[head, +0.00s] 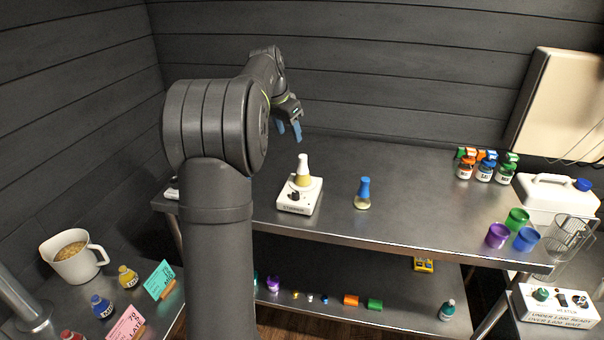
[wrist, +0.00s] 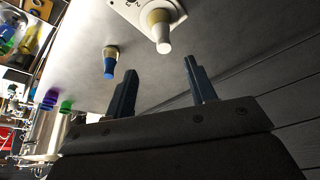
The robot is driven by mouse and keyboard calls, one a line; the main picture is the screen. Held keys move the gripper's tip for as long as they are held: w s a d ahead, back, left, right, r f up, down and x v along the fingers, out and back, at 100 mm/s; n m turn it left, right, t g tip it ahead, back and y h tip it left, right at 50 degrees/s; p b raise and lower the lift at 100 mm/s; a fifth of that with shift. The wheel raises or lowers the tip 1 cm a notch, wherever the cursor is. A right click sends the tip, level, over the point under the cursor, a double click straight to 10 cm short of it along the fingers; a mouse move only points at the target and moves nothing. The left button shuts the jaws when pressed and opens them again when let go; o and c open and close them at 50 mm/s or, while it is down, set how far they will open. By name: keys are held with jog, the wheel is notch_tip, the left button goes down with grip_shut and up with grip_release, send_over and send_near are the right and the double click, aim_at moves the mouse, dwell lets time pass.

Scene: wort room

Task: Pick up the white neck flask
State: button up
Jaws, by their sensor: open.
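The white neck flask (head: 303,170) has a yellowish body and stands upright on a white stirrer (head: 299,196) on the metal table. In the wrist view the white neck flask (wrist: 162,30) is at the top, beyond the fingertips, with part of the stirrer (wrist: 128,8) beside it. My gripper (head: 289,130) is open and empty, above the table and behind the flask in the head view. Its two blue-grey fingers (wrist: 160,75) are apart in the wrist view, with nothing between them.
A blue neck flask (head: 363,192) stands to the right of the stirrer. Small labelled bottles (head: 484,170) stand at the back right. Purple (head: 497,236), green and blue cups stand at the right end. The table's middle is clear.

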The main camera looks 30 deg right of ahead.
notch_tip(320, 180, up, 3)
send_near(302, 156)
jog(key=shift+n+h, duration=0.3)
jog(key=shift+n, duration=0.1)
jog(key=x, duration=0.5)
jog(key=shift+a+f, duration=0.3)
jog(key=shift+f, duration=0.1)
jog(key=shift+d+x, duration=0.15)
jog(key=shift+x, duration=1.15)
jog(key=shift+d+x, duration=0.1)
jog(key=shift+x, duration=1.2)
jog(key=shift+w+r, duration=0.15)
grip_shut()
